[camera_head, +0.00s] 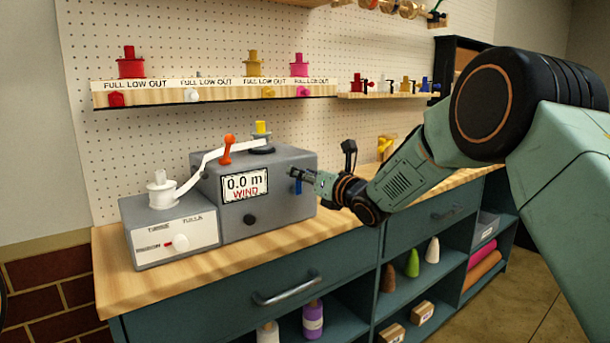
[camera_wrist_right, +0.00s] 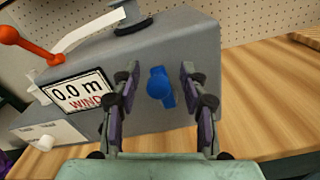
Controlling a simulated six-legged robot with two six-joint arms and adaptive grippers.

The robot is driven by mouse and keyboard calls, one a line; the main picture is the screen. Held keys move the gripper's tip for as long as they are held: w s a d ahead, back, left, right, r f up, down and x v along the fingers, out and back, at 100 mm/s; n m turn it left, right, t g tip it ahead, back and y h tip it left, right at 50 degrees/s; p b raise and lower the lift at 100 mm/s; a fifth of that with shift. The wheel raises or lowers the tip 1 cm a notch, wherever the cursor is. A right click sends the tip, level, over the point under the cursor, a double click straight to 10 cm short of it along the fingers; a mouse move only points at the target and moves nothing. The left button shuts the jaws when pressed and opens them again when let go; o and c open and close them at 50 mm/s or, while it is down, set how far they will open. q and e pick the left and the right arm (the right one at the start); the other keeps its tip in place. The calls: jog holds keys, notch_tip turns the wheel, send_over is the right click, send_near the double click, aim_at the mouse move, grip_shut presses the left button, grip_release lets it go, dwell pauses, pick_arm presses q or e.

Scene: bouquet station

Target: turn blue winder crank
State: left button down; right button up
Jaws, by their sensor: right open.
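The winder is a grey box (camera_head: 283,215) on the wooden counter, with a display (camera_head: 246,185) reading "0.0 m WIND". My right gripper (camera_head: 302,177) is at that side of the winder. In the wrist view its open fingers (camera_wrist_right: 160,92) stand on either side of the crank, with gaps between. My left gripper is not in view.
An orange lever (camera_head: 227,149) and a white ribbon run over the winder's top. A tension box with a white spool (camera_head: 161,190) stands to its left. Shelves with spools (camera_head: 215,92) hang behind. The counter (camera_head: 345,212) right of the winder is mostly clear.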

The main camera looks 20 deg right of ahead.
jog(key=shift+a, duration=0.1)
jog(key=c, duration=0.3)
grip_shut()
